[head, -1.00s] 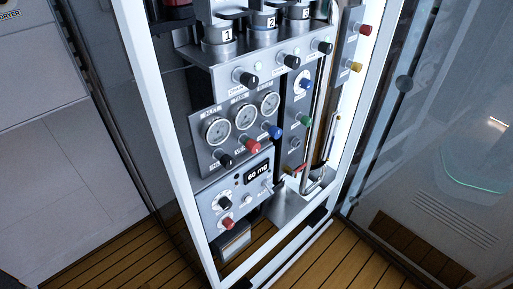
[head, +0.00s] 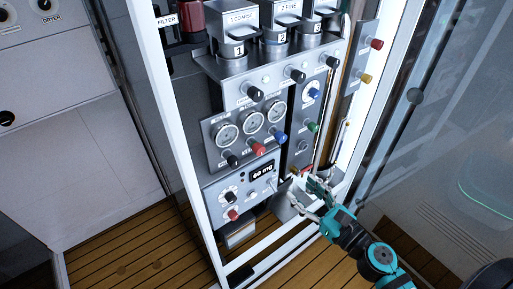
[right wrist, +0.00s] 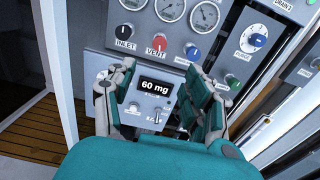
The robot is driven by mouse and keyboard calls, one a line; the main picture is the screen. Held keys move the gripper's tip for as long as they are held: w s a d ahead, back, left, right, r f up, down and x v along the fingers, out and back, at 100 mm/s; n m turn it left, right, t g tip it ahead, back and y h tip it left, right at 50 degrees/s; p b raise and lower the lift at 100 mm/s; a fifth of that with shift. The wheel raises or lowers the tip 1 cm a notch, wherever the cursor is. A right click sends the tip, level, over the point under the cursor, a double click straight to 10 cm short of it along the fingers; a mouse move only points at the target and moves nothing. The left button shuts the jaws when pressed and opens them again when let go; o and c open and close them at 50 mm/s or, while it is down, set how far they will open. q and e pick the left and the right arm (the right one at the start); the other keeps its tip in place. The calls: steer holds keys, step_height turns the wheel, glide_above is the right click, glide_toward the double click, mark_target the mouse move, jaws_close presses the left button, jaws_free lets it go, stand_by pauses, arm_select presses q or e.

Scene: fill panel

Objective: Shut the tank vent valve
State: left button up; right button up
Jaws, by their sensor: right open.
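The red VENT knob (right wrist: 159,42) sits on the gauge panel in the right wrist view, between the black INLET knob (right wrist: 127,31) and a blue knob (right wrist: 193,53). In the head view the red knob (head: 258,149) is below the three gauges. Whether it is open or shut I cannot tell. My right gripper (head: 306,190) is open and empty, in front of the lower part of the rack, below and to the right of the knob. In the right wrist view its fingers (right wrist: 160,80) frame the 60 mg display, apart from the knob. My left gripper is not in view.
The display panel (head: 250,187) below holds a black knob (head: 231,194), another red knob (head: 233,214) and a small switch. A narrow panel (head: 302,150) with blue and green knobs stands right of the gauges. The white frame (head: 178,130) borders the rack.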

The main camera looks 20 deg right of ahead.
steer(key=p, duration=0.3)
glide_toward(261, 151)
steer(key=p+x, duration=0.2)
steer(key=x, duration=0.6)
steer(key=shift+w+r, duration=0.1)
steer(key=shift+w, duration=0.1)
steer(key=shift+x, duration=0.75)
jaws_close()
